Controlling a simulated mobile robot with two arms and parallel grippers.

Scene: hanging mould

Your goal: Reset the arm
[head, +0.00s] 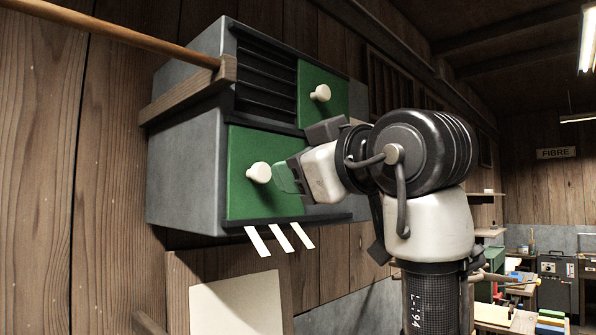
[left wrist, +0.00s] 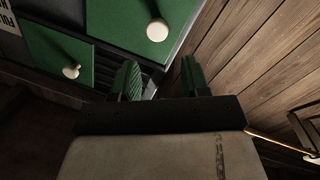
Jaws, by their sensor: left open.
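My left arm reaches up from the lower right in the head view. Its gripper (head: 287,177) is close to the lower green panel of the wall cabinet, just right of a pale round knob (head: 259,172). In the left wrist view the two green-padded fingers (left wrist: 161,80) stand apart with nothing between them. They point towards the cabinet's edge and the plank wall. I cannot tell whether a finger touches the panel. My right gripper is in neither view.
A grey cabinet (head: 185,180) hangs on the plank wall, with green panels, knobs and dark slats. A wooden pole (head: 120,35) passes at upper left. White strips (head: 281,237) hang below. A cluttered workbench (head: 505,318) stands at far right.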

